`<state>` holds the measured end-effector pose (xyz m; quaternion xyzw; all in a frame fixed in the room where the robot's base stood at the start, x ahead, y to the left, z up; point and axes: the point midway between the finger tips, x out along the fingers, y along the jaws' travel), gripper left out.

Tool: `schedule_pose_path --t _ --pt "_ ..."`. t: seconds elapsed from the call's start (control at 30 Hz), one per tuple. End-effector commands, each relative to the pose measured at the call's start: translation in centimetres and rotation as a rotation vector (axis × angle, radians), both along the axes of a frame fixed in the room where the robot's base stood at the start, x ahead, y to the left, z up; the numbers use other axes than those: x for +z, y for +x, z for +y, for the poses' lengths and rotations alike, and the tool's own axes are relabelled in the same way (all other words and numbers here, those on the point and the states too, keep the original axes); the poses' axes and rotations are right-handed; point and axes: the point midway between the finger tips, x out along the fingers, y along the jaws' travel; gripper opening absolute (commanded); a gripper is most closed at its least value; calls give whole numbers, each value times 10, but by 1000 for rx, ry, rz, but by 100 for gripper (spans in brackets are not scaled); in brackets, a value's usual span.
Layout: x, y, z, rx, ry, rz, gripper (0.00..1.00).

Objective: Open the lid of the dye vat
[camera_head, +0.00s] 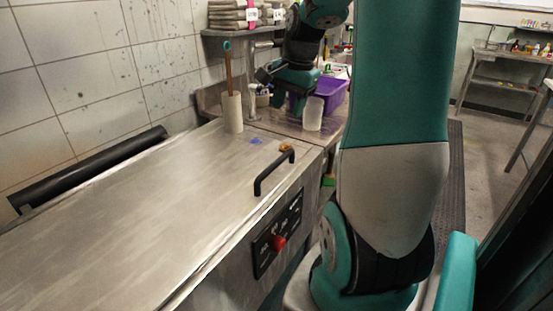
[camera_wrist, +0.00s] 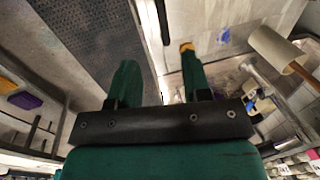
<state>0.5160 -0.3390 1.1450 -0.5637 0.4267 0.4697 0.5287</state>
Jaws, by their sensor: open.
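The dye vat is a long steel box at the left of the head view. Its flat steel lid (camera_head: 130,205) looks closed, lying level. A black bar handle (camera_head: 274,172) stands up near the lid's front right edge. In the wrist view the handle (camera_wrist: 163,22) shows as a dark bar beyond the fingers, apart from them, and part of the lid (camera_wrist: 225,22) lies beside it. My gripper (camera_wrist: 158,80) is open, with nothing between its two green fingers. In the head view my wrist is above the bench beyond the lid; the fingertips are hard to make out.
A pale cylinder (camera_head: 232,113) holding a stick stands at the lid's far end. A small orange object (camera_head: 286,147) lies near the handle. A control panel with a red knob (camera_head: 279,242) is on the vat's front. A purple bin (camera_head: 332,95) and white cup (camera_head: 313,113) stand behind.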

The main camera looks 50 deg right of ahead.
Motion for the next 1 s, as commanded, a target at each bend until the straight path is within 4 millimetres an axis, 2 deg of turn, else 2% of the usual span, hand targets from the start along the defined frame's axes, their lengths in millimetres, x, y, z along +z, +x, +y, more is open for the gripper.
schedule_pose_path --t 0.17,0.7,0.8,1.0 --pt "-23 4 0 -5 4 3 44" --pt "-139 27 3 -1 4 4 44" --pt "-153 30 3 -1 3 3 44" --pt "-167 33 2 -2 0 0 44"
